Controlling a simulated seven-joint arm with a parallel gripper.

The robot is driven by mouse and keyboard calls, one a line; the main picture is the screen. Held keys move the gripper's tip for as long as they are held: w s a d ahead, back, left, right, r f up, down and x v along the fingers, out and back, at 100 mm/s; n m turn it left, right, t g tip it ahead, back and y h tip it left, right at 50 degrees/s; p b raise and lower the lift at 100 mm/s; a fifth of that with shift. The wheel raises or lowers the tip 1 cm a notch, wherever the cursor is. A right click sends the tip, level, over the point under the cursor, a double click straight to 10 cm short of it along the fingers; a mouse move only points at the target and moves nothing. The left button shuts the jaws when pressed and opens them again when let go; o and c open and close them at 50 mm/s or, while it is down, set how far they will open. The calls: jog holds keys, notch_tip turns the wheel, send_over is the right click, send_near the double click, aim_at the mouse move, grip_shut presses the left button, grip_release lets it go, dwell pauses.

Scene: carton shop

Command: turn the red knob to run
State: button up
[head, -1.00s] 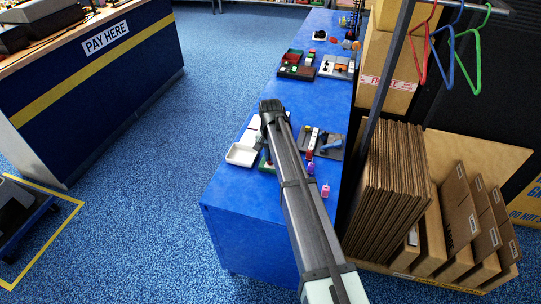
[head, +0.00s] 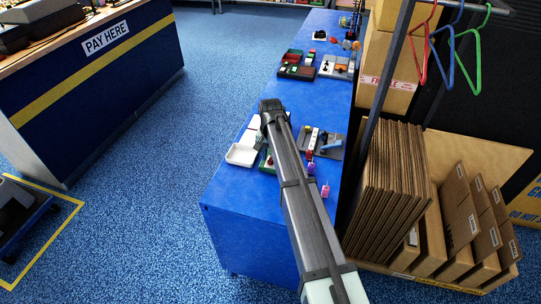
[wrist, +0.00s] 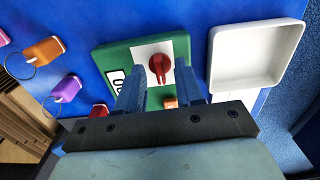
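The red knob (wrist: 160,66) sits on a white plate on a green panel (wrist: 112,55) in the wrist view. My gripper (wrist: 160,82) is open, with one blue-grey finger on each side just below the knob in the picture. I cannot tell whether a finger touches the knob. Part of a label shows on the panel by the left finger; the rest is hidden. In the head view my gripper (head: 270,108) is over the blue table, and my arm hides the knob and most of the green panel.
A white tray (wrist: 213,78) lies right beside the panel. Orange and purple key tags (wrist: 66,90) lie to the left. In the head view, a grey board (head: 306,150) is right of my gripper, other boards lie farther back, and cartons (head: 390,180) stand beyond the table's right edge.

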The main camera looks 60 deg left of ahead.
notch_tip(320, 180, up, 14)
jog(key=shift+f, duration=0.15)
dwell(0.4)
dwell(0.4)
